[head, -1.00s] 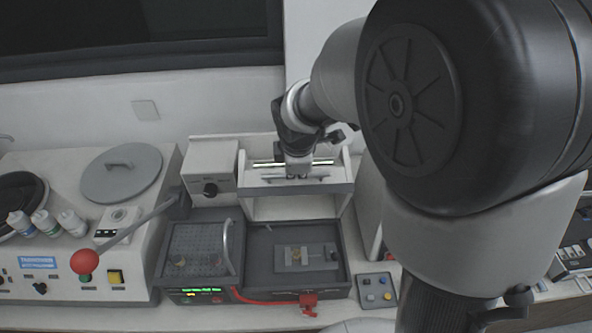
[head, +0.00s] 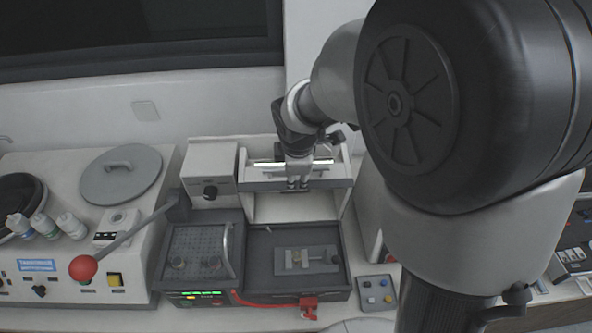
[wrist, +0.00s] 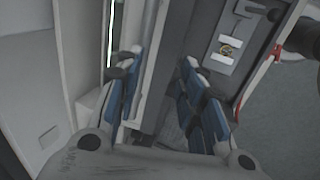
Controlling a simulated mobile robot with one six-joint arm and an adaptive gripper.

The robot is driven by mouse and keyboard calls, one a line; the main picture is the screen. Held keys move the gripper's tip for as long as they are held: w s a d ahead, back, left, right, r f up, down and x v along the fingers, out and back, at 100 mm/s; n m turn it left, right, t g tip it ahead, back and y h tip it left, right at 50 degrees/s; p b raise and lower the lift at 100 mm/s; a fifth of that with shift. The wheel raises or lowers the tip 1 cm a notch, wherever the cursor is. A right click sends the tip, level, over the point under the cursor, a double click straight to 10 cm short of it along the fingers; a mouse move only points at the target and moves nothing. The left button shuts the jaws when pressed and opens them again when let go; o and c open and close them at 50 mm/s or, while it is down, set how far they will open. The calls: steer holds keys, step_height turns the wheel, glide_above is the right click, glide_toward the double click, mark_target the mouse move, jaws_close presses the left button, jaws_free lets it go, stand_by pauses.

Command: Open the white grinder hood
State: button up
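The white grinder hood (head: 245,205) appears to be the open-fronted white housing at the back centre, with a grey bar (head: 330,187) across its front. My gripper (head: 298,185) points down at the middle of this bar. In the wrist view, its two blue-padded fingers (wrist: 165,95) are spread apart. A grey bar-like edge (wrist: 172,50) runs between them, with no clear sign of contact. The fingertips are small in the head view, and the far side of the bar is hidden.
In front lie a dark tray with a grey vise (head: 305,260) and a box with a clear lid (head: 195,250). A white control box (head: 209,170) adjoins the housing. A button panel (head: 376,292) sits at right.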

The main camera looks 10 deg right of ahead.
steer(key=p+v, duration=1.3)
steer(key=v, duration=0.6)
steer(key=shift+s+r+p, duration=0.2)
steer(key=shift+r+p, duration=0.15)
steer(key=shift+p, duration=0.05)
stand_by(0.7)
stand_by(0.3)
steer(key=v, duration=1.2)
steer(key=shift+w, duration=0.1)
steer(key=s+d+f+m+b, duration=0.1)
steer(key=s+f+m+b, duration=0.3)
steer(key=f+b, duration=0.6)
steer(key=s+d+f+m+b, duration=0.1)
steer(key=s+f+m+b, duration=0.4)
steer(key=f+b, duration=0.5)
steer(key=s+d+f+m+b, duration=0.1)
steer(key=s+f+m+b, duration=0.3)
steer(key=f+b, duration=0.6)
step_height(320, 180, down, 4)
steer(key=m, duration=0.2)
steer(key=shift+s+m+y, duration=0.35)
steer(key=shift+m+y, duration=0.05)
